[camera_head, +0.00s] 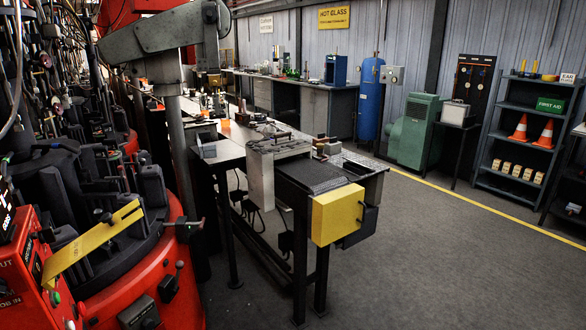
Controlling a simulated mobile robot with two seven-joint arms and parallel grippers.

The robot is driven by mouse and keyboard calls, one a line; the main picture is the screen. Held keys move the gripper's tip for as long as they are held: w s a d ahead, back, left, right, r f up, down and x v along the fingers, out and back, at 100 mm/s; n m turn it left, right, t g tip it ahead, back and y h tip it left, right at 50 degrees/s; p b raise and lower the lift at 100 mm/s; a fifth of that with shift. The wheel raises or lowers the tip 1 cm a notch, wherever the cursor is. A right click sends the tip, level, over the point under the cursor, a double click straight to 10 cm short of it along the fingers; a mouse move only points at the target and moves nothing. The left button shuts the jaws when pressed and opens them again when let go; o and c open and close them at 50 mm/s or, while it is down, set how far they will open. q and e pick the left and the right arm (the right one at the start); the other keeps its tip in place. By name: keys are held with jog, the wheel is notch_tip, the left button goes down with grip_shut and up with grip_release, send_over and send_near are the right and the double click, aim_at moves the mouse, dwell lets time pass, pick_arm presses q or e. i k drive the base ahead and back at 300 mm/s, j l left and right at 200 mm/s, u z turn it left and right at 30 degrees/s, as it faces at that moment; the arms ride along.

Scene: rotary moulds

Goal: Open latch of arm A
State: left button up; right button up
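A red rotary machine (170,262) fills the left side, crowded with dark mould blocks (120,200) and fittings. A yellow bar (92,243) slants up to the right across its front, with a dark knob near its upper end. I cannot make out a label marking arm A, and I cannot tell which part is its latch or whether it is open. A grey jointed arm (150,33) on an upright post (175,130) stands above the machine. Neither of my grippers shows in the head view.
A dark-legged table (316,205) stands right of the machine with a grey block (275,160) and a yellow box (337,214) on its end. A red control box (25,270) is at lower left. The floor (430,250) at right is clear up to the shelves (520,133).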

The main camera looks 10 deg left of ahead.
aim_at(214, 79)
jog(key=i+l+u, duration=0.2)
jog(key=i+u, duration=0.2)
jog(key=i+l+u, duration=0.3)
jog(key=u, duration=0.15)
jog(key=i, duration=0.45)
